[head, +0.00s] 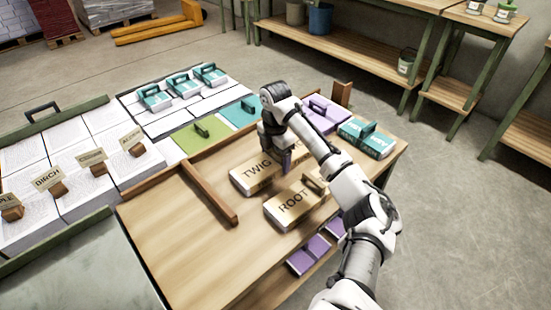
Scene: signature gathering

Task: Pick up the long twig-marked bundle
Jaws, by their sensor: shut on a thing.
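The long twig-marked bundle (252,177) is a pale tan block with "TWIG" lettered on its top. It lies on the wooden table (165,235). My gripper (284,168) reaches down over its right part and is shut on it, seemingly at a handle that my gripper hides. The bundle looks level. I cannot tell whether it is clear of the tabletop. A similar tan bundle marked "ROOT" (285,212) lies just in front of it, with its own handle showing.
A wooden bar (208,193) lies left of the bundles. Purple (322,117) and teal (373,140) bundles stand behind right, purple ones (309,255) below the front edge. Paper stacks with name tags (48,180) fill the left. The table's front left is bare.

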